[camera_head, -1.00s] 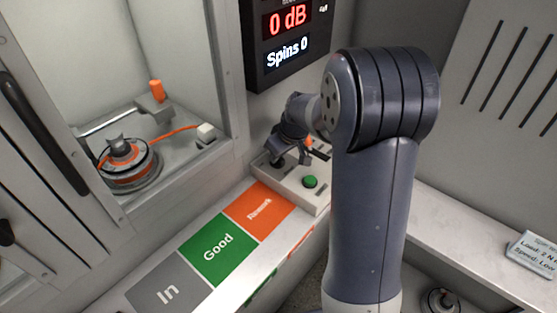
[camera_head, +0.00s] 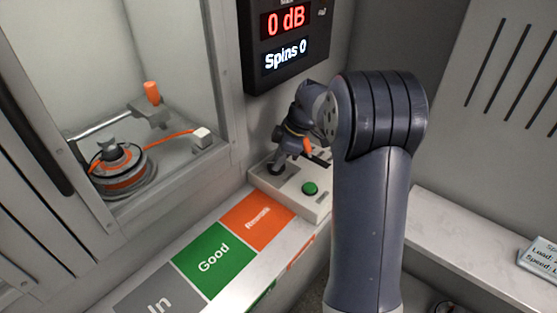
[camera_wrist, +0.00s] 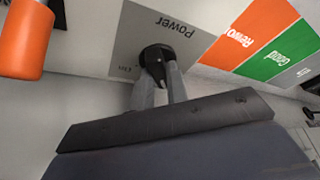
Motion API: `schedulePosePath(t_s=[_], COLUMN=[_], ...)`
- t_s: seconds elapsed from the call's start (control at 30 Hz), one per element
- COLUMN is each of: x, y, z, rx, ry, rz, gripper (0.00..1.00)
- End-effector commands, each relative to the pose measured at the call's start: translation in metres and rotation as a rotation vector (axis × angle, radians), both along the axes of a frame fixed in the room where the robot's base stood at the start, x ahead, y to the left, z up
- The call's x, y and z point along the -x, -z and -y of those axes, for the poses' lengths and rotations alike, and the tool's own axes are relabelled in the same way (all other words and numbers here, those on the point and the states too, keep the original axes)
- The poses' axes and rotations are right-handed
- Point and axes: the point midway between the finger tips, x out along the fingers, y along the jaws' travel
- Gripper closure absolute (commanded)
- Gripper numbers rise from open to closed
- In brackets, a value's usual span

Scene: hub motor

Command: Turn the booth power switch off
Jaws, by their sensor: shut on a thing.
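The booth power switch is a black knob (camera_wrist: 155,54) on a grey plate marked "Power" (camera_wrist: 190,42) in the wrist view. My gripper (camera_wrist: 160,75) has its two grey fingers closed on the knob, one on each side. In the head view my gripper (camera_head: 276,166) reaches down to the left end of the pale control box (camera_head: 288,196). The knob is largely hidden there behind my gripper. A small label beside the knob is too blurred to read surely.
A green button (camera_head: 310,188) sits on the same box, close to my gripper. An orange handle (camera_head: 307,146) stands just behind; it is large in the wrist view (camera_wrist: 25,38). The Rework, Good and In mats (camera_head: 212,250) are empty. A display (camera_head: 287,40) hangs above.

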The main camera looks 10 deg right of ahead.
Motion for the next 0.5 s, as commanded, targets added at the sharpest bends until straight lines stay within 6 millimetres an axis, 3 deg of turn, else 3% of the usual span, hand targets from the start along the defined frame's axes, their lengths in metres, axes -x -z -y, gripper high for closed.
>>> schedulePosePath(t_s=[0.5], x=[-0.0008], y=[0.0001], z=[0.0001], rx=[0.001], ry=[-0.099], rz=[0.001], gripper=[1.00])
